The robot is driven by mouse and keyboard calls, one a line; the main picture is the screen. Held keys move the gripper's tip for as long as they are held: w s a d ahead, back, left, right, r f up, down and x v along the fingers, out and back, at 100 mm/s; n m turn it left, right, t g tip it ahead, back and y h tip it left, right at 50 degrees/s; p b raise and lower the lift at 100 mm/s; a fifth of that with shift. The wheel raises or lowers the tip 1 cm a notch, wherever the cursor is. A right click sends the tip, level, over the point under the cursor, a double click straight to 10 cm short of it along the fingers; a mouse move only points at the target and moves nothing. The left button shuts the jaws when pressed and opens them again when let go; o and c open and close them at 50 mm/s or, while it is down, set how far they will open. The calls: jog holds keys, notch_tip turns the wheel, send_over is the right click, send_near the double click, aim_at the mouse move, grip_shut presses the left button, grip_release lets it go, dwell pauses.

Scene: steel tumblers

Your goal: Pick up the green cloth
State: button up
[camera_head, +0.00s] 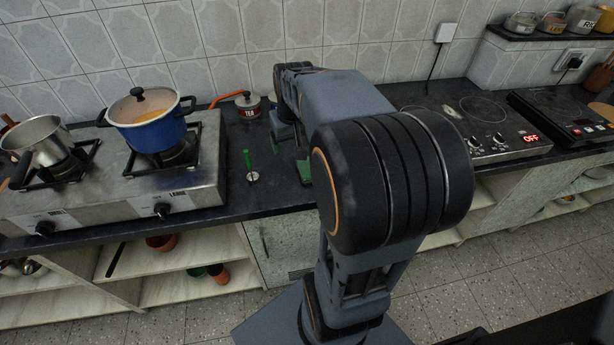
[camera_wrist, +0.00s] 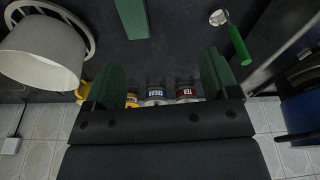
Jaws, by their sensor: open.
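The green cloth (camera_head: 304,172) lies on the dark counter. In the camera_head view my arm hides part of it. In the wrist view a green strip that looks like the cloth (camera_wrist: 131,18) shows at the top edge, cut off by the frame. My gripper (camera_wrist: 162,78) is open, with its two green-faced fingers apart and nothing between them. The strip lies beyond the fingertips, apart from them. In the camera_head view my gripper (camera_head: 284,130) is above the counter behind the cloth, partly hidden by my arm.
A green-handled utensil (camera_head: 248,168) lies left of the cloth. A TEA tin (camera_head: 248,104) stands near the wall; more tins show in the wrist view. A blue pot (camera_head: 150,131) sits on the gas stove at left. A white vessel (camera_wrist: 42,52) shows in the wrist view. An induction hob (camera_head: 482,125) is at right.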

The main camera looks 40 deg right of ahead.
jog(key=m+b, duration=0.1)
send_near(306, 167)
jog(key=f, duration=0.2)
jog(key=shift+w+f+g+b, duration=0.2)
jog(key=shift+f+g+b, duration=0.1)
jog(key=shift+f, duration=0.05)
jog(key=shift+w+d+f, duration=0.1)
jog(key=shift+w+f, duration=0.1)
jog(key=shift+f, duration=0.9)
jog(key=shift+w+d+f, duration=0.1)
jog(key=shift+w+f, duration=0.1)
jog(key=shift+f, duration=0.9)
jog(key=shift+w+f, duration=0.15)
jog(key=shift+f, duration=0.95)
jog(key=c, duration=1)
jog(key=shift+r, duration=0.1)
